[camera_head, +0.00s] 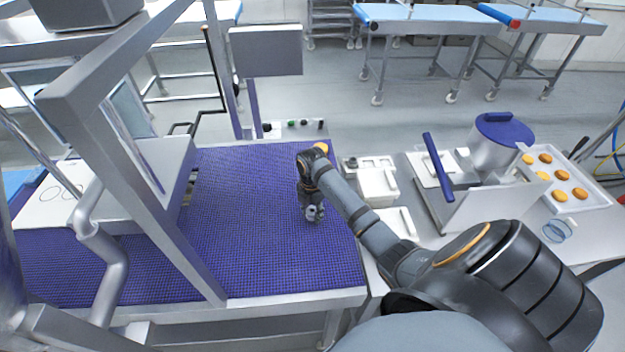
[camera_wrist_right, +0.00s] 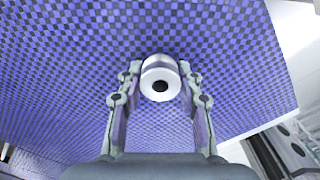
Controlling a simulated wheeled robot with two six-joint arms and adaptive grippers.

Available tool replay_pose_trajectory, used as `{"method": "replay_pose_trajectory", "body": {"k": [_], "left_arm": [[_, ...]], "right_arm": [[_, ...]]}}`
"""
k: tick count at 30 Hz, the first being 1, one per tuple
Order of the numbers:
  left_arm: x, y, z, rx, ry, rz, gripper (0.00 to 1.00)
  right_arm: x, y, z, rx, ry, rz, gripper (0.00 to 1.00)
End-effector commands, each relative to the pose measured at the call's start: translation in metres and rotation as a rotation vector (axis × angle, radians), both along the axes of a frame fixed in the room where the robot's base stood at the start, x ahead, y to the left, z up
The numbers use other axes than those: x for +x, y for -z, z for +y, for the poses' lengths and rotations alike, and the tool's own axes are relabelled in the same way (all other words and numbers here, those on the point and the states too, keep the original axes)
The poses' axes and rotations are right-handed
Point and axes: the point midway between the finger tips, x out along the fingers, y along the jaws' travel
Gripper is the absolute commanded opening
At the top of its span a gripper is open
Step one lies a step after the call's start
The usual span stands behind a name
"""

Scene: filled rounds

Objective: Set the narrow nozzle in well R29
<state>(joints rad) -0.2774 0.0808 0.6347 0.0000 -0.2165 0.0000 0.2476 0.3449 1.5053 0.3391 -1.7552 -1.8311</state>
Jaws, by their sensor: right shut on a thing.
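My right gripper (camera_head: 314,214) is over the blue belt, its fingers pointing down. In the right wrist view its two fingers stand either side of a shiny metal nozzle (camera_wrist_right: 160,79), shut on it. The nozzle is a short round piece with a dark hole in its near end. I cannot tell from its size whether it is the narrow one. The blue checkered belt (camera_wrist_right: 240,70) fills the view behind it. No label reading R29 can be read; a pale tray with recesses (camera_head: 368,162) stands right of the belt. My left gripper is not in view.
A white box (camera_head: 377,186) stands beside the belt. A metal frame (camera_head: 150,165) crosses the belt's left part. The belt's middle is clear.

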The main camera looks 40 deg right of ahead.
Motion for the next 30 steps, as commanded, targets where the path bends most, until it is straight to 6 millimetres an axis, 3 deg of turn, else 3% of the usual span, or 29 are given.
{"method": "replay_pose_trajectory", "body": {"k": [4,9,10,14,23,26,30], "left_arm": [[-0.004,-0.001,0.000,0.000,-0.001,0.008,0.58],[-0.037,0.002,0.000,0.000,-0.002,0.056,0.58],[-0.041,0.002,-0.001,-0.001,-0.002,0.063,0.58],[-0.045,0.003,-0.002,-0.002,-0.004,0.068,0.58],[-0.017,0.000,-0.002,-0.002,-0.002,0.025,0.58],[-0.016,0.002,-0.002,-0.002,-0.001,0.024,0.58],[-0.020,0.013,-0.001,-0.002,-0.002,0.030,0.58]], "right_arm": [[-0.001,-0.001,0.000,0.000,0.001,0.002,0.00],[-0.001,0.004,0.000,0.001,0.001,0.002,0.00],[-0.001,0.003,0.000,0.000,0.001,0.002,0.40],[-0.001,0.003,0.000,0.000,0.001,0.002,0.57],[-0.001,0.002,0.000,0.000,0.001,0.002,0.58],[0.000,-0.005,-0.001,-0.001,0.001,0.000,0.58],[0.001,-0.032,-0.001,-0.003,0.000,-0.005,0.58]]}}
